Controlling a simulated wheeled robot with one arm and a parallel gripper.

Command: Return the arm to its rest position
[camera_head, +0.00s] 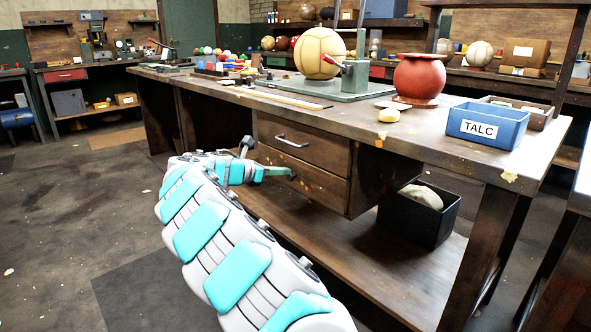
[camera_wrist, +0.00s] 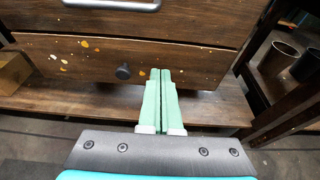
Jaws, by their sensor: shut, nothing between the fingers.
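My arm, white with turquoise panels, reaches from the bottom of the head view toward the drawers of the wooden workbench (camera_head: 440,143). My gripper (camera_head: 290,171) is at its far end, in front of the lower drawer (camera_head: 325,181). In the wrist view my gripper (camera_wrist: 160,73) has its two green fingers together with nothing between them. The fingertips show just right of the dark round knob (camera_wrist: 123,71) of the lower drawer; whether they touch the drawer front, I cannot tell. The upper drawer (camera_head: 300,140) has a metal bar handle. Both drawers look closed.
On the bench stand a tan leather ball (camera_head: 320,53) on a green base, a red pot (camera_head: 419,78) and a blue TALC box (camera_head: 487,126). A black bin (camera_head: 430,222) stands on the lower shelf (camera_head: 395,285). The floor (camera_head: 70,215) left of my arm is open.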

